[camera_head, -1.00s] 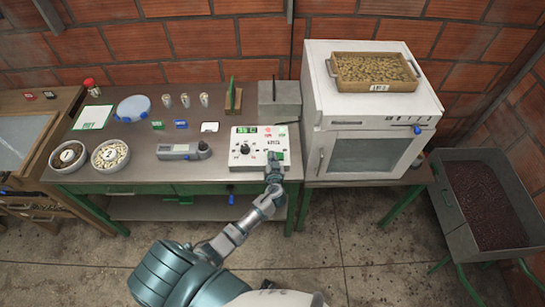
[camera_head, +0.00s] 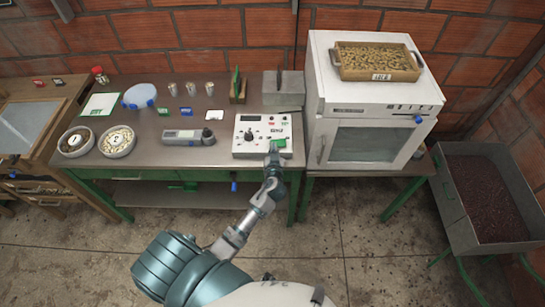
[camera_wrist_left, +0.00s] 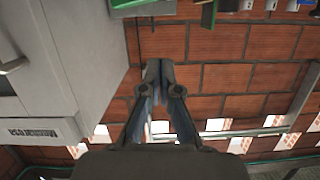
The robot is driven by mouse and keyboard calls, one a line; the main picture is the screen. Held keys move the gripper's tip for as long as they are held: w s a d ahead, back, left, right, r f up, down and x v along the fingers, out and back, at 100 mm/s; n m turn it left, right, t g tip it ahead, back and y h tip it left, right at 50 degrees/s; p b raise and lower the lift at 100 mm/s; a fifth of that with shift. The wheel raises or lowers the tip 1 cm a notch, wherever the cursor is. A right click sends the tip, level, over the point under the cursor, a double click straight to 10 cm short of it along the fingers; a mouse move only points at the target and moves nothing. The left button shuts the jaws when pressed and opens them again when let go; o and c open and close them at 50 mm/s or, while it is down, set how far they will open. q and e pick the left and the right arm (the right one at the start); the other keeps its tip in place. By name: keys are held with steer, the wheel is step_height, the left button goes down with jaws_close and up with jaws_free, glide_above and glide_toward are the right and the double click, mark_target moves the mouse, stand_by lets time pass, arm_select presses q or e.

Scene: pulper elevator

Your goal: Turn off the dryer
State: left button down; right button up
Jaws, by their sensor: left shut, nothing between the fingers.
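A white control box (camera_head: 245,145) with a dark display, a knob, small buttons and a green patch at its lower right sits on the front of the table. My left gripper (camera_head: 273,149) is at the box's front right, by the green patch; I cannot tell whether it touches. Its fingers are shut and empty in the left wrist view (camera_wrist_left: 160,72). A white cabinet (camera_head: 318,110) with a glass door and a blue-ended control at its upper right stands right of the box. I cannot tell which unit is the dryer. My right gripper is not visible.
A wooden tray of beans (camera_head: 344,72) sits on the cabinet. A grey block (camera_head: 284,95) stands behind the control box. A grey handheld device (camera_head: 183,137) and bowls (camera_head: 117,154) are to the left. A bin of dark beans (camera_head: 458,215) stands at right.

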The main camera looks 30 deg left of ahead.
arm_select(q)
steer(key=s+d+f+m+g+h, duration=0.2)
steer(key=s+f, duration=0.3)
steer(key=f, duration=0.6)
steer(key=s+d+f+m+g+h+b, duration=0.1)
steer(key=s+d+f+m+g+h, duration=0.3)
steer(key=f, duration=0.7)
steer(key=s+d+f, duration=0.1)
steer(key=s+f, duration=0.5)
steer(key=f, duration=0.5)
steer(key=s+f+g, duration=0.2)
steer(key=s+f, duration=0.4)
steer(key=s, duration=0.5)
steer(key=s+d+f+m+g+h, duration=0.1)
steer(key=s+f+g, duration=0.1)
steer(key=s+f, duration=0.5)
steer(key=s+f+m+g+h+b, duration=0.1)
steer(key=s+f, duration=0.6)
steer(key=s, duration=1)
steer(key=shift+s+d+g, duration=0.25)
steer(key=shift+d+g, duration=0.15)
steer(key=shift+g, duration=0.1)
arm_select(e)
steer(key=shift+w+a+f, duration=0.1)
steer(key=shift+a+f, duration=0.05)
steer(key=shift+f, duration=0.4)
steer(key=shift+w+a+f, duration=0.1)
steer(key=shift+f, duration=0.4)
